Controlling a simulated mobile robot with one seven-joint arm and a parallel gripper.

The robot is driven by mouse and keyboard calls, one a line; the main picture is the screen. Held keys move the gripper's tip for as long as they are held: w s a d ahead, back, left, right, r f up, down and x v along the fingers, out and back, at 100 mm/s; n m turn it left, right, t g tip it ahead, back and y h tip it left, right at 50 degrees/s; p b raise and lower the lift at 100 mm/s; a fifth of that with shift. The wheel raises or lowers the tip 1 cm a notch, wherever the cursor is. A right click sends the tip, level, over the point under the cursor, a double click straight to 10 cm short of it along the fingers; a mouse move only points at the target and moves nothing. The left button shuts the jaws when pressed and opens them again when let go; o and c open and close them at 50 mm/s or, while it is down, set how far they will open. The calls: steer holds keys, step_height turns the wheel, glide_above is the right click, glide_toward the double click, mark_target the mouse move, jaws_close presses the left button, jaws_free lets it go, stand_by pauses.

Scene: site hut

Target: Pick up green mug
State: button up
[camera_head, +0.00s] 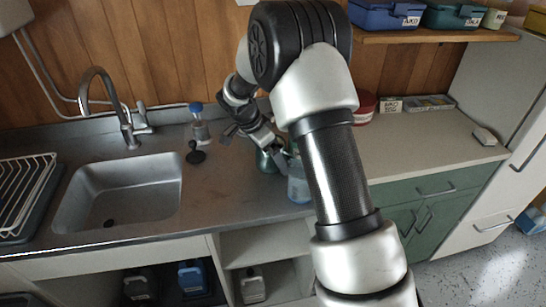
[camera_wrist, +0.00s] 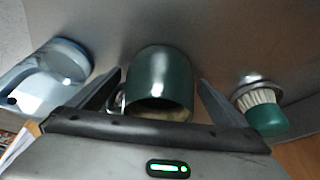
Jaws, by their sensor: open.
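The green mug (camera_wrist: 160,80) stands on the worktop between my gripper's two open fingers in the wrist view. Its mouth faces the camera, and part of its handle shows on the left, by the left finger. In the head view the mug (camera_head: 266,162) is small and partly covered by my arm. My gripper (camera_wrist: 159,84) is open, with one finger on each side of the mug. I cannot tell whether either finger touches it. The gripper also shows in the head view (camera_head: 276,158), mostly overlapped by my arm.
A clear bluish container (camera_wrist: 45,80) is close left of the gripper in the wrist view; a brush with a green end (camera_wrist: 262,110) is close right. In the head view, a sink (camera_head: 120,195) and tap (camera_head: 110,105) are left; a shelf (camera_head: 430,36) hangs upper right.

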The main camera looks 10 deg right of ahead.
steer(key=c, duration=1.4)
steer(key=shift+r, duration=0.1)
